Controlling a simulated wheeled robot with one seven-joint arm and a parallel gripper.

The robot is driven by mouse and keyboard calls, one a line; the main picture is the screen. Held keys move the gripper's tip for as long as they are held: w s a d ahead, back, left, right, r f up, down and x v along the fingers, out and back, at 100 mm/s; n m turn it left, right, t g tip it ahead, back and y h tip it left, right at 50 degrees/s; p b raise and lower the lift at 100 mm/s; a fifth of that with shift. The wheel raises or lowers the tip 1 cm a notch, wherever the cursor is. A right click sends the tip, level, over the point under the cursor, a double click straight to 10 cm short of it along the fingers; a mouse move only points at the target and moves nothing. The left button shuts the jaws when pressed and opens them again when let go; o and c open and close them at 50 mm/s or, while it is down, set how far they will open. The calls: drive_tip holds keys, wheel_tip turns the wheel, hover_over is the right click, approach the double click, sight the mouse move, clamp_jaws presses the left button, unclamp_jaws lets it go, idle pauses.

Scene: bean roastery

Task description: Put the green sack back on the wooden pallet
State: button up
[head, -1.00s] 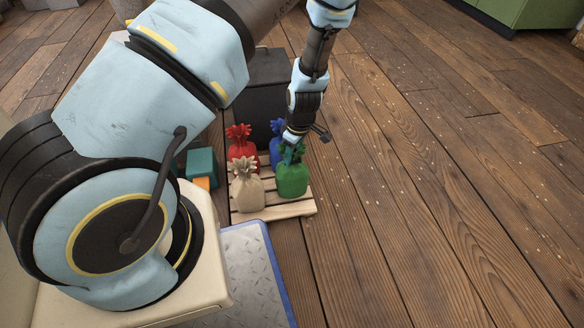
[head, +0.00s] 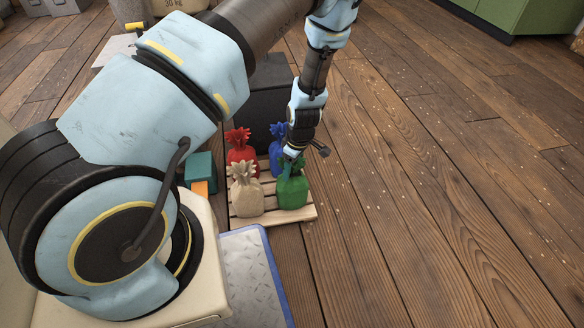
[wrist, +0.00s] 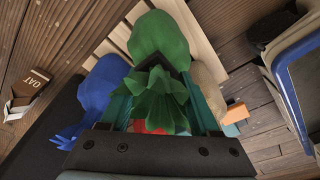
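The green sack (head: 292,190) stands upright at the front right corner of the wooden pallet (head: 247,219), and its base appears to rest on the slats. My gripper (head: 291,160) reaches down from above to its neck. In the wrist view, the fingers lie on both sides of the neck of the green sack (wrist: 160,40), with its leafy top between them, and look shut on it. The far side of the sack's base is hidden.
A beige sack (head: 246,195), a red sack (head: 241,152) and a blue sack (head: 276,156) share the pallet, close to the green one. A dark box (head: 262,100) stands behind. A teal box (head: 200,170) is left. The wooden floor (head: 430,190) to the right is clear.

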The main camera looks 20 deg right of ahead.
drive_tip(key=shift+o, duration=0.5)
drive_tip(key=shift+r, duration=0.1)
drive_tip(key=r+p, duration=0.1)
drive_tip(key=r, duration=0.3)
drive_tip(key=s+r+p, duration=0.1)
drive_tip(key=r+p, duration=0.1)
drive_tip(key=r, duration=0.2)
drive_tip(key=d+r+p, duration=0.1)
drive_tip(key=r+p, duration=0.1)
drive_tip(key=r, duration=0.2)
drive_tip(key=shift+s+r, duration=0.1)
drive_tip(key=shift+s, duration=0.05)
drive_tip(key=w+a+r+m+g+h, duration=0.1)
drive_tip(key=w+a+r+m, duration=0.1)
drive_tip(key=a+r, duration=0.65)
drive_tip(key=s+a+r+m, duration=0.2)
drive_tip(key=a+r+m, duration=0.1)
drive_tip(key=a+r, duration=0.6)
drive_tip(key=s+a+r+m+t, duration=0.1)
drive_tip(key=s+a+r+m, duration=0.2)
drive_tip(key=a+r, duration=0.6)
drive_tip(key=shift+s+a+m, duration=0.15)
drive_tip(key=shift+a+m, duration=0.2)
drive_tip(key=shift+m, duration=0.15)
